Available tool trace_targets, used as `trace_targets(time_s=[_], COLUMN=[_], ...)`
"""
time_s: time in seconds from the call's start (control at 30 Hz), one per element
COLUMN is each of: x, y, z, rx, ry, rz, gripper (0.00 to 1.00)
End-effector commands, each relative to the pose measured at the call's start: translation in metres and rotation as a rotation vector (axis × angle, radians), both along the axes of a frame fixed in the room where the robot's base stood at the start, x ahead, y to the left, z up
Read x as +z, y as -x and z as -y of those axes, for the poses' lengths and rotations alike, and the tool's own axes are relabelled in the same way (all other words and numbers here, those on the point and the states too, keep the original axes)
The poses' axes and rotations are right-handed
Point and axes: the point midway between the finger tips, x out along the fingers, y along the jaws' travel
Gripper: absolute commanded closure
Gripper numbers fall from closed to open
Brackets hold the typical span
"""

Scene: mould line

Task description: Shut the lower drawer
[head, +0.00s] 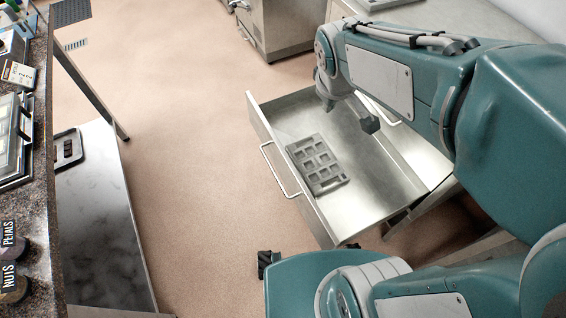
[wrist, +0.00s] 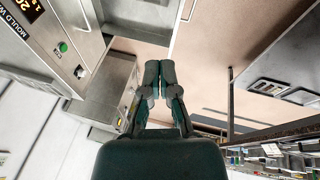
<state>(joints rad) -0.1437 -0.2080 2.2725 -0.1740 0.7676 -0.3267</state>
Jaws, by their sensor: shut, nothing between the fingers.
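The lower drawer (head: 284,119) is pulled well out of its cabinet in the head view, its front facing left with a bar handle (head: 280,170). A grey mould plate (head: 317,164) with square pockets lies flat inside it, near the front. My arm reaches across above the drawer from the right. My gripper (wrist: 159,64) shows in the wrist view with its two dark fingers together and nothing between them. In the head view the arm's end is over the drawer's far side, and the fingertips are not clear. I cannot tell whether it touches the drawer.
A stone-topped counter (head: 41,150) with jars and boxes runs along the left, with a metal shelf (head: 95,215) below holding a dark tray (head: 68,148). Open floor (head: 180,130) lies between it and the drawer. A machine with a green button (wrist: 63,47) shows in the wrist view.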

Motion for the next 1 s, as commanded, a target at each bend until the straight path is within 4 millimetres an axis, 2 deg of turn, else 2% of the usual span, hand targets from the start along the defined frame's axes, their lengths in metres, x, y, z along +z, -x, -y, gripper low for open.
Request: trace_targets(time_s=[0.2, 0.37, 0.5, 0.77, 1.0], x=[-0.046, -0.086, -0.127, -0.214, -0.303], y=[-0.045, -0.073, -0.092, -0.114, -0.115], z=[-0.024, -0.043, -0.061, -0.096, -0.126], rx=[0.227, 0.4, 0.554, 0.852, 1.133], ry=[0.103, 0.172, 0.227, 0.316, 0.381], rz=[-0.081, -0.137, -0.186, -0.276, -0.358], gripper=[1.0, 1.0, 1.0, 1.0, 1.0])
